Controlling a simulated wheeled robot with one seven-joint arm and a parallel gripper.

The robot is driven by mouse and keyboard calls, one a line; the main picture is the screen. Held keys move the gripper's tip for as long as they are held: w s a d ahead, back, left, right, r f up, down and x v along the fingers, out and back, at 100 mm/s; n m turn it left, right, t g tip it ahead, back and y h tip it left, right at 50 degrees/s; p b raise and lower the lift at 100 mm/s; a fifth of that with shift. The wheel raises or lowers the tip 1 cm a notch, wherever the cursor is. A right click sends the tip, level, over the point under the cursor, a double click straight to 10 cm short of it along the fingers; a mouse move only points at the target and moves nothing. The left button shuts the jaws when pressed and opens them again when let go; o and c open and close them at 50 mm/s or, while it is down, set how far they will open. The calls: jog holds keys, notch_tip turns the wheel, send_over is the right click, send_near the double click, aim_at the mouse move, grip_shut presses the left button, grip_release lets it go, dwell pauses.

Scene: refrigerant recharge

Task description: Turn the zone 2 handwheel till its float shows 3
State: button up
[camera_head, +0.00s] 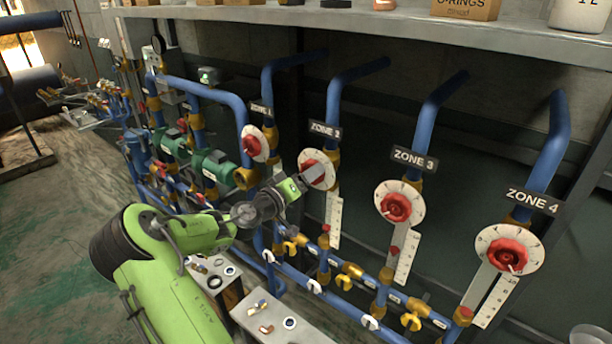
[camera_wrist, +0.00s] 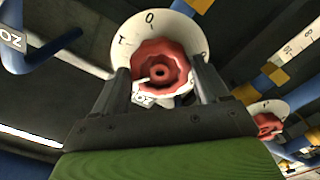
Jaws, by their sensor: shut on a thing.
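The zone 2 handwheel (camera_head: 310,163) is red on a white numbered dial, under the ZONE 2 label (camera_head: 325,130). In the wrist view the red wheel (camera_wrist: 160,66) sits between the two fingers, with a white dial (camera_wrist: 190,35) behind it. My gripper (camera_head: 301,178) is shut on this wheel; it also shows in the wrist view (camera_wrist: 163,85). The zone 2 float scale (camera_head: 333,218) is a white strip below the dial.
Red handwheels of zone 1 (camera_head: 252,143), zone 3 (camera_head: 396,207) and zone 4 (camera_head: 507,255) stand on either side. Blue pipes (camera_head: 342,85) rise behind them. Yellow valves (camera_head: 411,322) line the lower pipes. A shelf (camera_head: 420,25) runs above, and a bench (camera_head: 285,322) with small parts is below.

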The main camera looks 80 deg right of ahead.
jog(key=shift+f+n, duration=0.1)
jog(key=shift+n, duration=0.2)
jog(key=shift+n+p, duration=0.55)
jog(key=shift+n, duration=0.35)
jog(key=shift+n+p, duration=0.3)
jog(key=o, duration=1)
jog(key=shift+a, duration=0.1)
jog(key=shift+o, duration=0.2)
jog(key=b+v, duration=0.2)
jog(key=v, duration=0.5)
